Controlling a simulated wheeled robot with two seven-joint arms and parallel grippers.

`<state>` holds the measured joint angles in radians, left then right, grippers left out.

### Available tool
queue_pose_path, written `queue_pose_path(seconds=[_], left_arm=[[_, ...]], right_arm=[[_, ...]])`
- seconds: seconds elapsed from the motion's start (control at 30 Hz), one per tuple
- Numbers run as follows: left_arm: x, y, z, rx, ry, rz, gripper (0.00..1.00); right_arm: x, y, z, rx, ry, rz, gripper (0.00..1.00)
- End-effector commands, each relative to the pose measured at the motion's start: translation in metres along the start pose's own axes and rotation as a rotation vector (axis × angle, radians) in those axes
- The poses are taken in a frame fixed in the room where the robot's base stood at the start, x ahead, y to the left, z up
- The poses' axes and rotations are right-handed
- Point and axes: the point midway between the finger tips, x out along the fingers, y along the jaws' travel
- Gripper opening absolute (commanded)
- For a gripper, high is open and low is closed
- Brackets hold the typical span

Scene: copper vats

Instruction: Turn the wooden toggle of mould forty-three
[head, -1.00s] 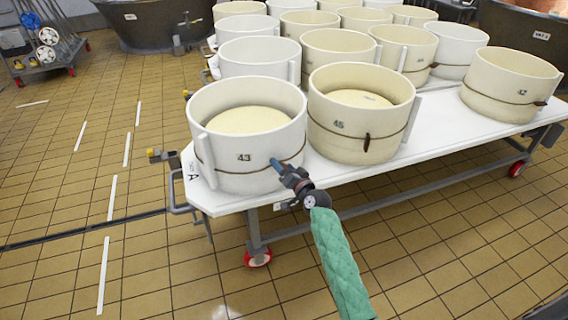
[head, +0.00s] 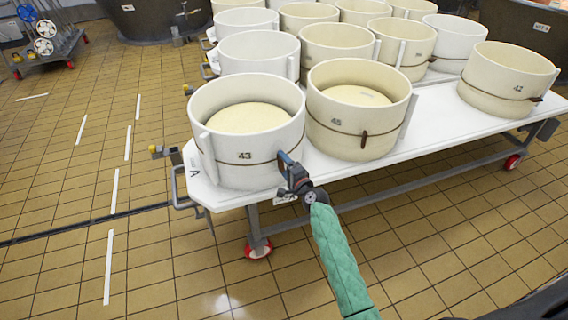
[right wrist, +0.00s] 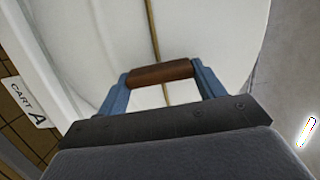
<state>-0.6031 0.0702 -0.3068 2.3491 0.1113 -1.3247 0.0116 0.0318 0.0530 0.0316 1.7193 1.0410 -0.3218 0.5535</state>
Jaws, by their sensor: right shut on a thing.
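Mould forty-three (head: 240,172) is a white round mould at the front left corner of the cart, with a cream-coloured cheese-like mass (head: 248,119) inside and a thin cord around it. In the right wrist view, its brown wooden toggle (right wrist: 161,72) lies crosswise to the cord (right wrist: 152,30). My right gripper (right wrist: 162,78) is shut on the toggle, one blue finger at each end of it. In the head view my right gripper (head: 284,160) is at the mould's right front side and hides the toggle. My left gripper is not in view.
Mould forty-five (head: 340,140) stands close on the right, its own toggle (head: 365,140) upright. Mould forty-two (head: 512,75) is farther right on the white cart top (head: 430,130). More moulds stand behind. The tiled floor (head: 150,260) in front is clear.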

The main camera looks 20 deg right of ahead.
Motion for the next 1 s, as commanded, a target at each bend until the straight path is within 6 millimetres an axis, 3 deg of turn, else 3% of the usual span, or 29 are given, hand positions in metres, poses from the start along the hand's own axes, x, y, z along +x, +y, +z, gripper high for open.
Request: queue_pose_path(seconds=[0.67,0.7,0.8,1.0], left_arm=[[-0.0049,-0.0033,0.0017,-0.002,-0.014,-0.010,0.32],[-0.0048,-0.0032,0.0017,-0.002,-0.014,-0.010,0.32],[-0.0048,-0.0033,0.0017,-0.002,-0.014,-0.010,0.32],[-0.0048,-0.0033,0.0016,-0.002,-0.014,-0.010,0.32]], right_arm=[[-0.0002,0.0013,0.0001,0.071,0.000,0.001,0.45],[-0.0003,0.0013,0.0001,0.071,0.000,0.001,0.70],[-0.0002,0.0013,0.0001,0.070,0.000,0.001,0.90],[-0.0001,0.0009,0.0001,0.069,0.000,0.000,0.90]])
